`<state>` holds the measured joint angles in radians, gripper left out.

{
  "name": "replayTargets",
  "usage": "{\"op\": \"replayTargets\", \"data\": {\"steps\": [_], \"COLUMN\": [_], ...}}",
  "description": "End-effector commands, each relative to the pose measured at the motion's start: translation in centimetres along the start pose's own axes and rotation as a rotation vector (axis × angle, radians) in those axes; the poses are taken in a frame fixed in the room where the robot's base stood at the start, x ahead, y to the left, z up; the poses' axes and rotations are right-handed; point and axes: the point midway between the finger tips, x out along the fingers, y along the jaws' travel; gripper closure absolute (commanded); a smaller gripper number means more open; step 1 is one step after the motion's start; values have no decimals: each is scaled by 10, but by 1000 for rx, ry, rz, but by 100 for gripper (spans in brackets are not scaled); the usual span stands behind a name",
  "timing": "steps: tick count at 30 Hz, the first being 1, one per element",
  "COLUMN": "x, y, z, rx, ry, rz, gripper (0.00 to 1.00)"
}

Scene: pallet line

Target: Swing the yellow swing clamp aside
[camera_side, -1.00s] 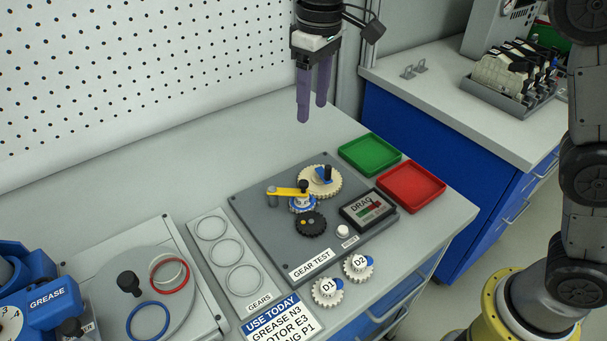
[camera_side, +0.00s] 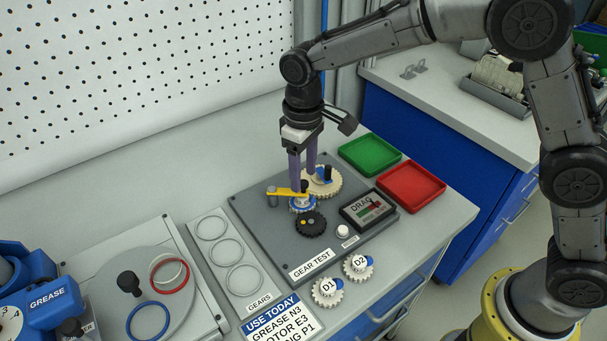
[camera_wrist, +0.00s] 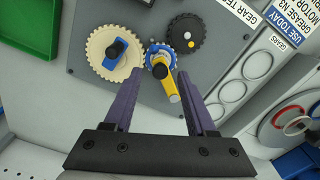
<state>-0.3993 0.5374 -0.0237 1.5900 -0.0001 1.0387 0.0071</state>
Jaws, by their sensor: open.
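The yellow swing clamp (camera_side: 283,191) is a short arm on a grey post, with a black knob at its other end. It reaches over the small blue-rimmed gear (camera_side: 302,205) on the grey gear test plate (camera_side: 262,228). My gripper (camera_side: 303,187) is open, with its purple fingers pointing down over the knob end of the clamp. In the wrist view the clamp (camera_wrist: 174,90) lies ahead of and between the two fingers, and its black knob (camera_wrist: 158,71) shows clear. I cannot tell from the side view whether a finger touches the knob.
A cream gear (camera_side: 324,184) with a blue latch stands close behind the clamp, and a black gear (camera_side: 311,224) in front. The drag meter (camera_side: 367,209) is to the right. Green (camera_side: 369,154) and red (camera_side: 411,186) trays lie beyond.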

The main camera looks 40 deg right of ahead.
Motion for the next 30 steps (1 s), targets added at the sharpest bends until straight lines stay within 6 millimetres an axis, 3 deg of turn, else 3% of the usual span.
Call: {"op": "replayTargets", "data": {"steps": [6, 14, 23, 30], "x": [12, 13, 13, 13], "y": [0, 0, 0, 0], "z": [0, 0, 0, 0], "rx": [0, 0, 0, 0], "ry": [1, 1, 1, 1], "rz": [0, 0, 0, 0], "gripper": [44, 44, 98, 100]}}
